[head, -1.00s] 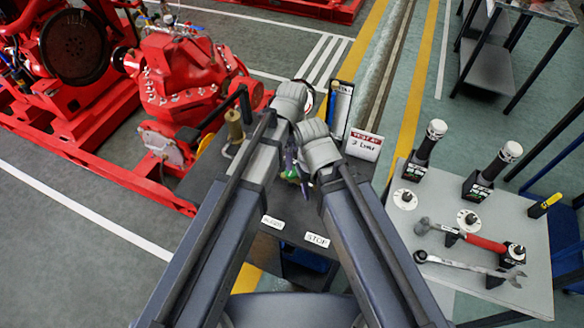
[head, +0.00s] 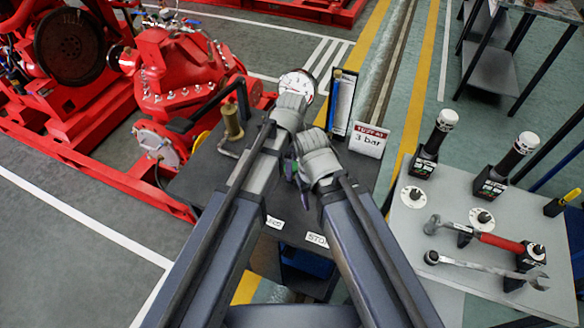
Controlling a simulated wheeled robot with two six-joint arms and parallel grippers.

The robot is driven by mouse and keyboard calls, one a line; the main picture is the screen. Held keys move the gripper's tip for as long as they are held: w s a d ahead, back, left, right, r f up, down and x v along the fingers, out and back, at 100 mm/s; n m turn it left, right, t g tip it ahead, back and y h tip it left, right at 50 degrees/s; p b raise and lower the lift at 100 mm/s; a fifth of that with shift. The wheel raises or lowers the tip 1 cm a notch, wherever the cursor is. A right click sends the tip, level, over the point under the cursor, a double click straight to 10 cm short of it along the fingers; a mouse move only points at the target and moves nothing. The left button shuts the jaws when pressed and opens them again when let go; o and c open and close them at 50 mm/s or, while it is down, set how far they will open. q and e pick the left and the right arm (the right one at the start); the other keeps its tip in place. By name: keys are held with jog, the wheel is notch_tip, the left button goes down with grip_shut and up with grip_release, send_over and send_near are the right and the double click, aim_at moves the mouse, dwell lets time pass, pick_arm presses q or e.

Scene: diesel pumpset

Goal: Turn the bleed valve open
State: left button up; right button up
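I cannot pick out the bleed valve for certain; my wrists cover the middle of the dark bench (head: 205,176). A small green part (head: 289,168) shows between my forearms, beside the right wrist; I cannot tell what it belongs to. My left gripper is at the end of the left arm, near the white dial gauge (head: 297,81), with its fingers hidden by the wrist. My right gripper is lower and to the right, close beside the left arm; its fingers are also hidden. Whether either holds something cannot be seen.
A brass cylinder (head: 232,122) stands on the bench's left. A "3 bar" sign (head: 368,139) and clipboard (head: 341,100) stand at its right. A STOP label (head: 317,240) is at the front. A grey table (head: 450,215) with a hammer (head: 475,234) and wrench (head: 487,269) is right. A red pump (head: 175,75) stands left.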

pick_arm(q)
jog(key=shift+c, duration=0.2)
grip_shut()
dwell(0.6)
